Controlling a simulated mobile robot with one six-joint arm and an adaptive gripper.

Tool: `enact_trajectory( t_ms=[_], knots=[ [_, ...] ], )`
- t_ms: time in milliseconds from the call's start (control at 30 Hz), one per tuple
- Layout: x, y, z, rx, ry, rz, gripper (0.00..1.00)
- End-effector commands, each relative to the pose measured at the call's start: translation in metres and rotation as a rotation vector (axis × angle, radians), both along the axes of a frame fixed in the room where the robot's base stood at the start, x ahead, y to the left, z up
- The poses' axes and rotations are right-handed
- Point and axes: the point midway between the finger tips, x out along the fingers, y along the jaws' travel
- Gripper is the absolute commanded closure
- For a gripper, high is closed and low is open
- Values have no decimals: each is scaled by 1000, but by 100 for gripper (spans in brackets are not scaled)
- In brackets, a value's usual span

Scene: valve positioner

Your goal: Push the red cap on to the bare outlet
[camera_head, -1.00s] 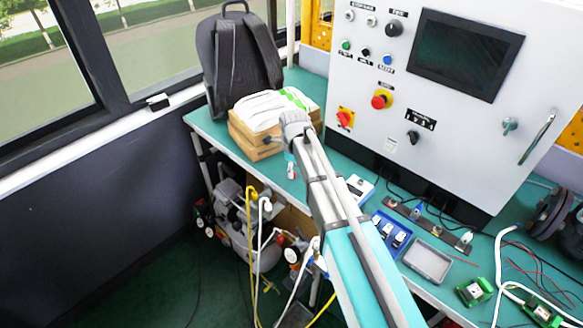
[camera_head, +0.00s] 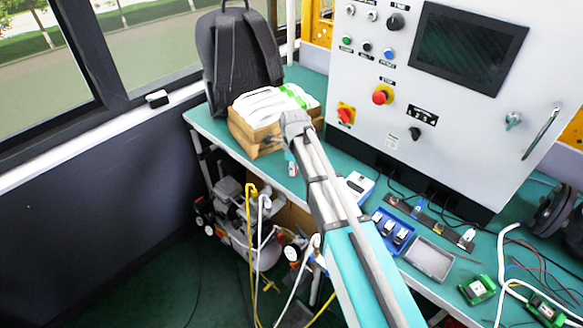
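My arm reaches up from the bottom of the view to the cardboard boxes on the bench. My gripper (camera_head: 268,141) appears as a small dark shape at its far end, in front of the boxes. It is too small to tell whether it is open or holding anything. I cannot make out a red cap for certain. I cannot pick out a bare outlet either. A compressor (camera_head: 236,232) with hoses and small red parts stands under the bench. A small white and blue part (camera_head: 291,167) with a reddish spot shows just below the arm's end.
Cardboard boxes (camera_head: 244,138) with white bags on top and a black backpack (camera_head: 240,60) stand at the bench's far end. A control cabinet (camera_head: 440,150) rises at the right. A blue tray (camera_head: 393,232), a grey tray (camera_head: 429,259) and cables occupy the bench.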

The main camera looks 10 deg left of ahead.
Motion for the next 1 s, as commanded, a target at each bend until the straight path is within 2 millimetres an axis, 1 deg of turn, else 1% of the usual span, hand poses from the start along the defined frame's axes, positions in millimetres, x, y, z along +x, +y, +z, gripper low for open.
enact_trajectory(
  t_ms=[133, 167, 200, 267, 300, 1000],
  knots=[
    [0, 0, 0, 0, 0, 0, 100],
    [0, 0, 0, 0, 0, 0, 79],
    [0, 0, 0, 0, 0, 0, 87],
    [0, 0, 0, 0, 0, 0, 98],
    [0, 0, 0, 0, 0, 0, 100],
    [0, 0, 4, 0, 0, 0, 100]
  ],
)
